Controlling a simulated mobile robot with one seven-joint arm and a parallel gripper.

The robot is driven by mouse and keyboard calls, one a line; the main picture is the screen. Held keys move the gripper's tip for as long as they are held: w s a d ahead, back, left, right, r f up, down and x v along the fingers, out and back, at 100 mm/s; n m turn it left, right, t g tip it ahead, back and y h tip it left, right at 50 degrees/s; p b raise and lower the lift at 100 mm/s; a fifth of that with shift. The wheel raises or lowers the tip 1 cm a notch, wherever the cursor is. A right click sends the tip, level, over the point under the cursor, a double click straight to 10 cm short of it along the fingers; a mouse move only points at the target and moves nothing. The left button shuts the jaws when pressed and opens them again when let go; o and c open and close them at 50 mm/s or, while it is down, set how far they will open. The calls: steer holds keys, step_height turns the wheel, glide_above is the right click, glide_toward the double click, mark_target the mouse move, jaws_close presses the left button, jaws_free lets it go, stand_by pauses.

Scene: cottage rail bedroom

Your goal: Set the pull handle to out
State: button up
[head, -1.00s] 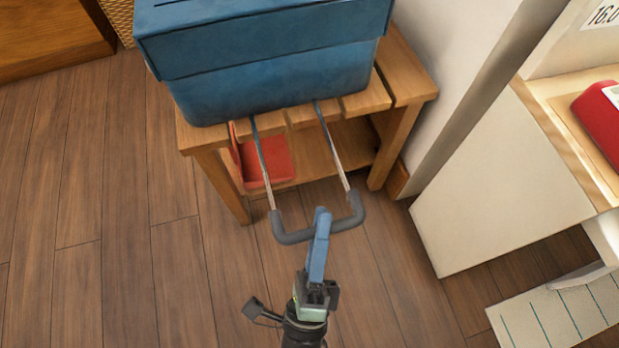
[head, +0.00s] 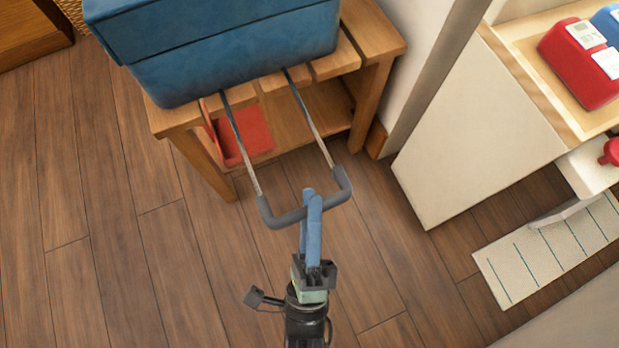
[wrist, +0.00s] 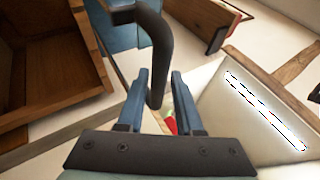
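The pull handle (head: 284,219) is a dark grey U-shaped grip on two thin metal rods. The rods run out from under a blue case (head: 235,58), with a clear length showing over the floor. My gripper (head: 310,196) is at the middle of the grip, its blue fingers crossing the bar. In the wrist view the grip (wrist: 158,50) passes between the two fingers of my gripper (wrist: 159,75). The fingers stand apart, with a gap between the bar and the right finger. The bar is close to the left finger; contact is unclear.
The case rests on a slatted wooden bench (head: 373,90); a red item (head: 256,135) is on its lower shelf. A white cabinet side (head: 480,130) stands to the right, with a striped pale board (head: 545,250) nearby. Wooden floor (head: 100,230) is clear at left.

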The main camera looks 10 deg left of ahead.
steer(key=v, duration=1.3)
steer(key=shift+p, duration=0.45)
steer(key=shift+a, duration=0.15)
